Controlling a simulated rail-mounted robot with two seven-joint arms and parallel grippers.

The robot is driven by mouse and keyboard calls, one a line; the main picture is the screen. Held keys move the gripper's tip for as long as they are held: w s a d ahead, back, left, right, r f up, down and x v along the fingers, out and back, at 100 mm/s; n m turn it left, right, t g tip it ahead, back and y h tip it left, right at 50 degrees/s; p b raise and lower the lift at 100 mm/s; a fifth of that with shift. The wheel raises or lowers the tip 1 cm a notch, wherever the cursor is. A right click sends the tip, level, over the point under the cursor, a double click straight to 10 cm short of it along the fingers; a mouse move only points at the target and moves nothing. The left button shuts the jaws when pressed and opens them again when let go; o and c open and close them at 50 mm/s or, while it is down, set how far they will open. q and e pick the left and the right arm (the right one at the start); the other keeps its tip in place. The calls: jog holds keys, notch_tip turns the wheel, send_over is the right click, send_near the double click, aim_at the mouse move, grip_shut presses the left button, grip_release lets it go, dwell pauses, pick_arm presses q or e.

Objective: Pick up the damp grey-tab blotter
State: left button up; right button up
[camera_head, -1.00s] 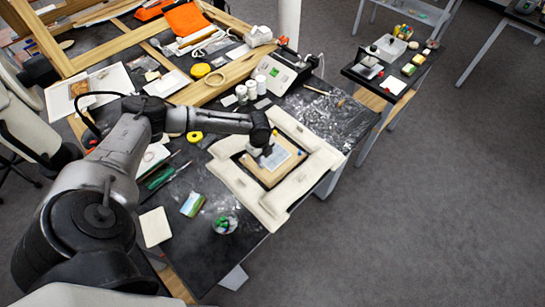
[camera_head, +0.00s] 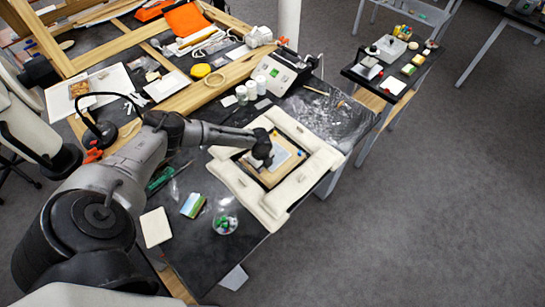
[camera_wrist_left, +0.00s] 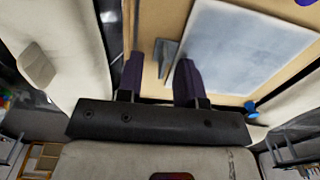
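The blotter (camera_head: 287,157) is a pale grey-blue sheet lying on a tan board inside a cream padded frame. It fills the upper middle of the left wrist view (camera_wrist_left: 245,50). A small grey tab (camera_wrist_left: 166,52) stands up near its left edge. My left gripper (camera_wrist_left: 160,66) has its two dark purple fingers apart, one on each side of the tab's lower end; the tab is closer to the right finger. I cannot tell whether they touch. In the head view the left gripper (camera_head: 265,161) is low over the blotter's left part and hides it. My right gripper is not in view.
The cream padded frame (camera_head: 302,188) surrounds the board (camera_head: 270,178). A green-filled bowl (camera_head: 225,224) is in front.

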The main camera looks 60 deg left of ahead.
pick_arm(q)
jog(key=shift+c, duration=0.3)
grip_shut()
